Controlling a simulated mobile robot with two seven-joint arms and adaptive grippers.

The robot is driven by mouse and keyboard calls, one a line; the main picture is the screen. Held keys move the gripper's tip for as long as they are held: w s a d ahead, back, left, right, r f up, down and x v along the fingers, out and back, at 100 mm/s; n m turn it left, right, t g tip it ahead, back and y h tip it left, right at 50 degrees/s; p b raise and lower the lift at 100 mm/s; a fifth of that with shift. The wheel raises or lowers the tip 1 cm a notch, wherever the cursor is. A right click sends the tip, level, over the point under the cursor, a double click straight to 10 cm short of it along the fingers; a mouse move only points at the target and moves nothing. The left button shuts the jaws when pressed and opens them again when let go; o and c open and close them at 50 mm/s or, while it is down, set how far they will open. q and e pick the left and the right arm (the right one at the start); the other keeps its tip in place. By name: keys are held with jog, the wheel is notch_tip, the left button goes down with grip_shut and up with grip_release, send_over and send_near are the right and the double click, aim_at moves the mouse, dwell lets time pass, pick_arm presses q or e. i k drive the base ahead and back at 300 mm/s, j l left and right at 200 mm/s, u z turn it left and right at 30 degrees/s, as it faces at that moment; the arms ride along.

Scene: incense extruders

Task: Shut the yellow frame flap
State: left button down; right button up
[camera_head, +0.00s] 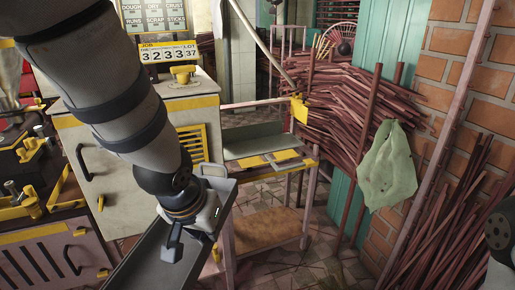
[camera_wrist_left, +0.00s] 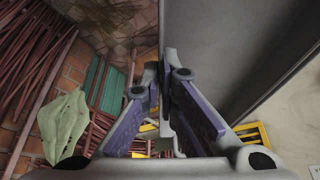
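A long grey tray-shaped flap (camera_head: 150,262) slopes down in front of the cream cabinet with yellow trim (camera_head: 200,103). It fills the upper right of the left wrist view (camera_wrist_left: 215,50). I take it for the task's flap; the pictures do not label it. My left gripper (camera_head: 188,228) is at the flap's right side wall. In the left wrist view its purple-padded fingers (camera_wrist_left: 160,62) come close together with the flap's thin edge between their tips. The flap's hinge is hidden behind my arm. My right gripper is not in view.
A metal stand with yellow tabs (camera_head: 312,163) and a wooden lower shelf (camera_head: 268,228) stands right of the flap. Red-brown sticks (camera_head: 345,110) and a green cloth (camera_head: 388,168) are farther right. Tiled floor (camera_head: 325,255) is open at the lower middle.

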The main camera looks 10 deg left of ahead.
aim_at(259, 146)
jog(key=i+l+u, duration=0.2)
jog(key=i+l, duration=0.35)
jog(key=i+l+u, duration=0.2)
jog(key=i+l, duration=0.15)
jog(key=i+l+u, duration=0.2)
jog(key=i+l, duration=0.15)
jog(key=l, duration=0.15)
jog(key=i+j, duration=0.2)
jog(key=i, duration=0.3)
jog(key=i+j, duration=0.25)
jog(key=i, duration=0.2)
